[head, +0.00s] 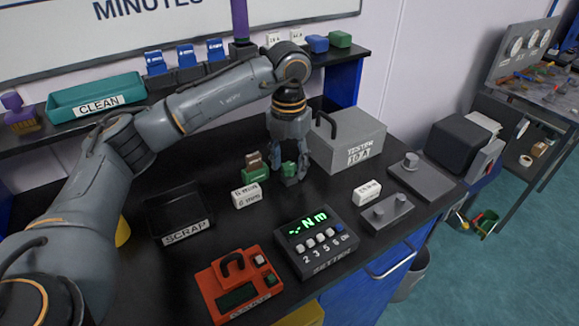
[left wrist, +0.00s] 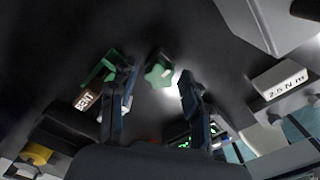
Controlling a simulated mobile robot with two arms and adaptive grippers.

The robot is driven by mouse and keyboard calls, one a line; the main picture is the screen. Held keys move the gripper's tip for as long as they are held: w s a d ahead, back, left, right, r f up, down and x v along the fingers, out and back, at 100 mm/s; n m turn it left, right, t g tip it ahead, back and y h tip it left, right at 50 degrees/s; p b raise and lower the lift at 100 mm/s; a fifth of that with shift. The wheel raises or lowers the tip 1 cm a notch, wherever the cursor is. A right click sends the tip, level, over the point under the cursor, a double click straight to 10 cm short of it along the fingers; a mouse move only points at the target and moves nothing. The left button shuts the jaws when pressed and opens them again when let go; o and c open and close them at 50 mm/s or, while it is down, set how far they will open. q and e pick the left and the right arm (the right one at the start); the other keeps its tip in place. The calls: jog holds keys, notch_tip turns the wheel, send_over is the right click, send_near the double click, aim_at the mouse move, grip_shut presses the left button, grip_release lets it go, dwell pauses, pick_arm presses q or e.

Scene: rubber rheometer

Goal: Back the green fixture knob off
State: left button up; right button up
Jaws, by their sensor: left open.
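The green knob (left wrist: 158,72), star-shaped, shows in the left wrist view ahead of and between my left gripper's (left wrist: 155,90) two open fingers; contact does not show. In the head view, my left gripper (head: 290,172) points down at the bench, and the green knob (head: 289,180) is partly hidden by its fingers. Left of it stands the green fixture (head: 255,174) with a brown piece in its top. The fixture also shows in the left wrist view (left wrist: 98,68), beside the left finger. My right gripper is not in view.
A grey tester box (head: 350,145) stands close right of the gripper. A white label block (head: 246,196), the torque display unit (head: 316,240) and a red unit (head: 238,285) lie nearer the front. The black scrap bin (head: 178,200) is at left. Grey plates (head: 388,212) are at right.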

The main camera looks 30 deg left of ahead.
pick_arm(q)
grip_shut()
jog(key=n, duration=0.4)
jog(key=shift+n, duration=0.4)
jog(key=shift+p, duration=0.3)
jog(key=n, duration=0.4)
jog(key=shift+n+p, duration=0.3)
jog(key=shift+r+n+p, duration=0.1)
jog(key=shift+n+p, duration=0.2)
jog(key=shift+n, duration=2)
